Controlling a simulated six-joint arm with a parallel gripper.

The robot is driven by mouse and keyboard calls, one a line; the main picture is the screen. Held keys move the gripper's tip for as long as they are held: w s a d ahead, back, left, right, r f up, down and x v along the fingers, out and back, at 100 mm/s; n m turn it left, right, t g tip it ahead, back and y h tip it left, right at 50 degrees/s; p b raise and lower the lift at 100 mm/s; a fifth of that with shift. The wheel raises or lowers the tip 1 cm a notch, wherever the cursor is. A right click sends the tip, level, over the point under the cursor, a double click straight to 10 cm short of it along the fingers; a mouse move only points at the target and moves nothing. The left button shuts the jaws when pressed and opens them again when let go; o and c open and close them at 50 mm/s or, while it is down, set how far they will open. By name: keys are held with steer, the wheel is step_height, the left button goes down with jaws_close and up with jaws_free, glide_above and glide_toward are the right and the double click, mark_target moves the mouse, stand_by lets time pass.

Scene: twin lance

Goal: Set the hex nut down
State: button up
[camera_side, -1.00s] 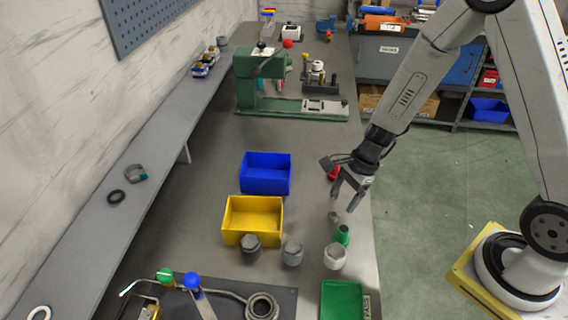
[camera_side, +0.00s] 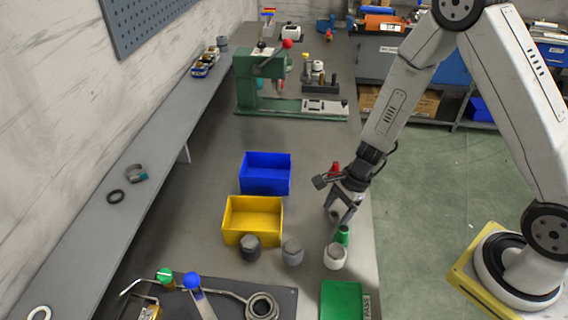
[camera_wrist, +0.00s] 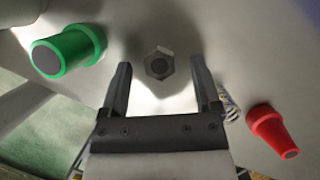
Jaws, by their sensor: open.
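A green piece (camera_wrist: 68,52) and a red tapered piece (camera_wrist: 272,130) stand close on either side. A pale cup (camera_side: 335,257), grey cups, a yellow bin (camera_side: 253,203), a blue bin (camera_side: 266,172) and a green tray (camera_side: 344,300) are nearby. Bare bench lies left of my gripper.

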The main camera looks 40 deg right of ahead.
mark_target(337, 213)
jaws_close()
steer(key=shift+r, duration=0.1)
step_height(337, 213, up, 10)
stand_by(1.1)
stand_by(0.6)
